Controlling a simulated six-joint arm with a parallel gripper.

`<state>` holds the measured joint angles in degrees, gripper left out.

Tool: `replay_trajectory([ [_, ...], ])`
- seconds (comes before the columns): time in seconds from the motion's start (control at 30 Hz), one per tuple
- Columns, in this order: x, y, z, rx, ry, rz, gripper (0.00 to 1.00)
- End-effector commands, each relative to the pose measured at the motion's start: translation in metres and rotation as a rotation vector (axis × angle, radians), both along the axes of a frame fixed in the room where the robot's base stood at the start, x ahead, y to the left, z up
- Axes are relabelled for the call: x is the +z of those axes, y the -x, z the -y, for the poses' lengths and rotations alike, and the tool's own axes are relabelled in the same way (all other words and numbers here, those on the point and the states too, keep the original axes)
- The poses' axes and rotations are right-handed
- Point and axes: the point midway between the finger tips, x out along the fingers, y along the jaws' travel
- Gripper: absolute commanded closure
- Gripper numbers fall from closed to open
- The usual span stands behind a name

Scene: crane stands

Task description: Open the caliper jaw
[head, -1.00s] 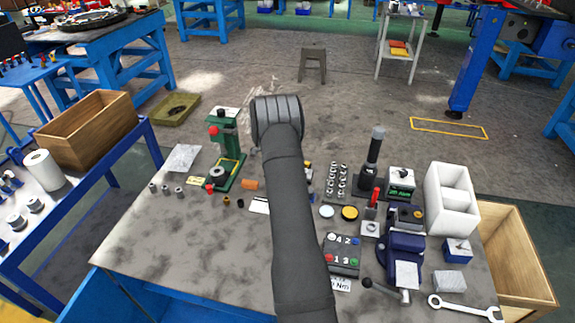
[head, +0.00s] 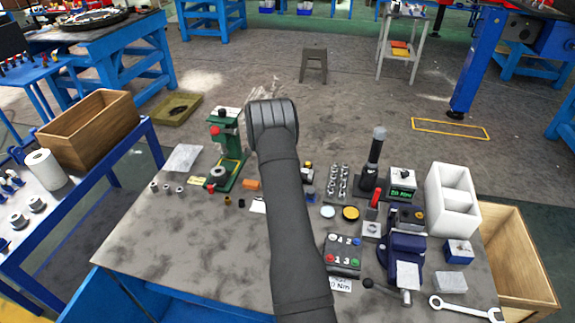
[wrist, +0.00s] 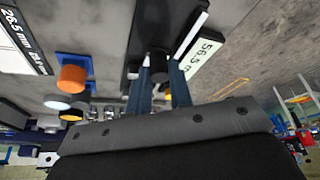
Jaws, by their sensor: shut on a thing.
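My gripper (wrist: 158,74) shows in the wrist view with two blue-grey fingers, one on each side of a dark round knob (wrist: 159,65), and is shut on it. The knob is on a dark caliper body (wrist: 148,28), which has a pale bar along its right side. A pale readout (wrist: 205,53) beside it shows "56.5" and part of a unit. How far apart the caliper's jaws stand cannot be seen. In the head view my arm hides the caliper and my gripper.
A card reading "26.5 mm" (wrist: 22,40) and an orange-topped blue piece (wrist: 73,78) lie left in the wrist view. In the head view, a green press (head: 228,150) stands left of my arm. A button box (head: 343,254) and a blue vise (head: 401,252) stand right.

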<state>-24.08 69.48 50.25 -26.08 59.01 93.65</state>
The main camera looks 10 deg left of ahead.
Motion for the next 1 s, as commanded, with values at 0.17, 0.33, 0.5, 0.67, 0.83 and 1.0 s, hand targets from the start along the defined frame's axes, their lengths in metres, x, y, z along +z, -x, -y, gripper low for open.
replay_trajectory([
  [0.17,0.001,0.000,0.000,-0.001,0.000,0.000,1.00],
  [0.33,0.001,0.000,0.001,-0.001,0.000,0.000,0.59],
  [0.5,0.000,0.000,0.001,-0.001,0.000,0.000,0.59],
  [0.67,0.005,0.000,-0.001,0.000,-0.001,0.001,0.59],
  [0.83,0.028,0.005,-0.008,0.000,0.000,0.002,0.59],
  [1.0,0.053,0.012,-0.018,0.001,0.000,0.002,0.59],
])
